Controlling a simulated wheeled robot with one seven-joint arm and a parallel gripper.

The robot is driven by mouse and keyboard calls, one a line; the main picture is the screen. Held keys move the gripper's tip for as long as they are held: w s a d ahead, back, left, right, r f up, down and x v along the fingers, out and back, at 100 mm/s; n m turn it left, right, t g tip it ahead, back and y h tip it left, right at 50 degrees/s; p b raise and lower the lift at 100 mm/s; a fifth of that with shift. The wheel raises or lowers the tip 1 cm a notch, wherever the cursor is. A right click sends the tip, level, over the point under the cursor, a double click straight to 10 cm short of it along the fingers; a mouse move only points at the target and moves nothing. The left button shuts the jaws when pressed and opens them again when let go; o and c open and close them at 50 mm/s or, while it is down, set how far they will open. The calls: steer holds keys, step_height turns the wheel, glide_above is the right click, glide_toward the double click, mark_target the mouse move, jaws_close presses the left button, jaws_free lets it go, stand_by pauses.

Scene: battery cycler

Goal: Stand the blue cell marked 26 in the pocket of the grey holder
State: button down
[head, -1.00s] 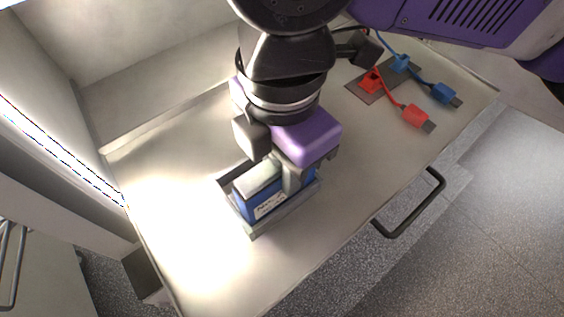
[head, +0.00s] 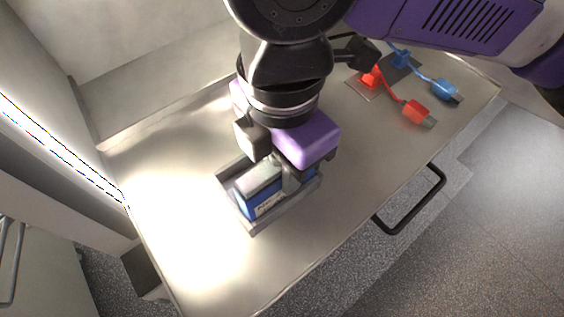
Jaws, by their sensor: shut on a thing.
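The blue cell (head: 253,203) has a grey top and a pale label on its front side; I cannot read the marking at this size. It stands upright within the walls of the grey holder (head: 262,227) on the tray. My gripper (head: 285,180) points down over the holder and is shut on the cell. The gripper and its purple body hide the cell's right part and the back of the holder. I cannot tell whether the cell rests on the pocket floor.
A red lead (head: 414,112) and a blue lead (head: 442,90) with plugs lie on the tray (head: 185,233) at the upper right, by a dark plate. A black handle (head: 407,222) sticks out from the tray's front edge. The tray left of the holder is clear.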

steer(key=shift+f, duration=0.25)
steer(key=c, duration=1.1)
jaws_free()
steer(key=shift+r, duration=3.9)
